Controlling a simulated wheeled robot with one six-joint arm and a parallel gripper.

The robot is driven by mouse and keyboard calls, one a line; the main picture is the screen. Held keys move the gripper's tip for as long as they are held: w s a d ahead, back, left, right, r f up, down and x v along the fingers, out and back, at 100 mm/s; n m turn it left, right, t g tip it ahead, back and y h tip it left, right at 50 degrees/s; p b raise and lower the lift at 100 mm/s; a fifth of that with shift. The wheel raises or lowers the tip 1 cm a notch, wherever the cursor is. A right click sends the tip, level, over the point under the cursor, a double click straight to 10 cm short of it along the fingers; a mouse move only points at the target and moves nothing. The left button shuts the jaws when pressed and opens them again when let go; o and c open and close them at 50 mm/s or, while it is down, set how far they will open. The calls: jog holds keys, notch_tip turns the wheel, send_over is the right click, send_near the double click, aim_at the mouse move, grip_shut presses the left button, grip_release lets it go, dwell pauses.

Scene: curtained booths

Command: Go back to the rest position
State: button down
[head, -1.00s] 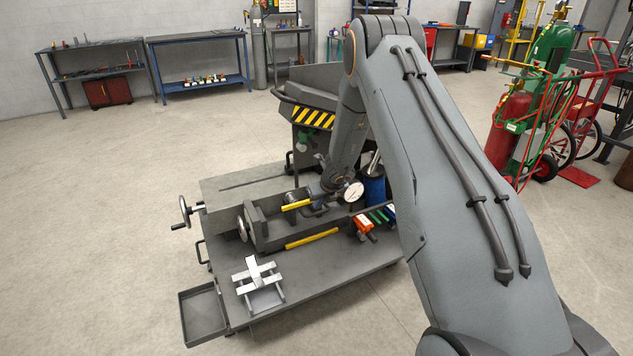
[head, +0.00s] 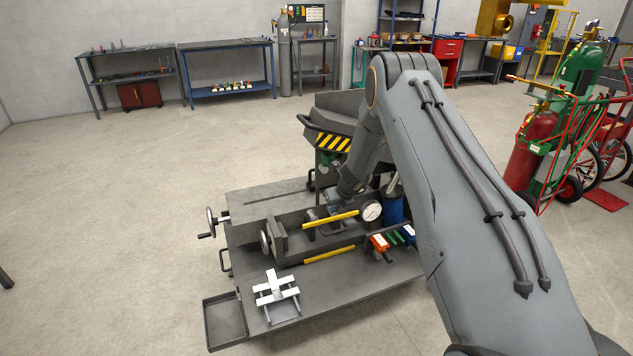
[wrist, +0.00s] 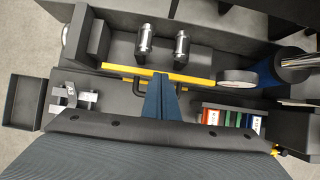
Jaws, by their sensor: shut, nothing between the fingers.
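My gripper (wrist: 160,100) shows in the wrist view as two dark blue fingers pressed together, shut and empty. It is over the work table, with its tips overlapping a yellow bar (wrist: 197,79) in that picture; I cannot tell the height between them. In the head view my arm reaches from the lower right over the table, and its lower end is by the far side of the vise-like fixture (head: 290,240). The fingertips cannot be made out there.
A round white dial (head: 371,211) and a blue cylinder (head: 392,208) stand close by the arm's end. A white bracket (head: 276,289) sits at the table's front left, beside a grey tray (head: 225,320). The floor at left is open.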

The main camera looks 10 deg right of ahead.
jog(key=s+a+r+n+g, duration=0.1)
jog(key=s+a+r+n, duration=0.2)
jog(key=s+r+n, duration=0.5)
jog(key=s+a+r+n+g, duration=0.1)
jog(key=s+a+r+n, duration=0.3)
jog(key=s+r+n, duration=0.45)
jog(key=s+r+n+g+b, duration=0.1)
jog(key=s+r+n, duration=0.2)
jog(key=s+n, duration=0.5)
jog(key=s+r+n+g+h, duration=0.1)
jog(key=s+r+n, duration=0.2)
jog(key=s+n, duration=0.6)
jog(key=s, duration=1.1)
jog(key=shift+a+r+g+b, duration=0.15)
jog(key=shift+a+g+b, duration=0.1)
jog(key=shift+g+b, duration=0.15)
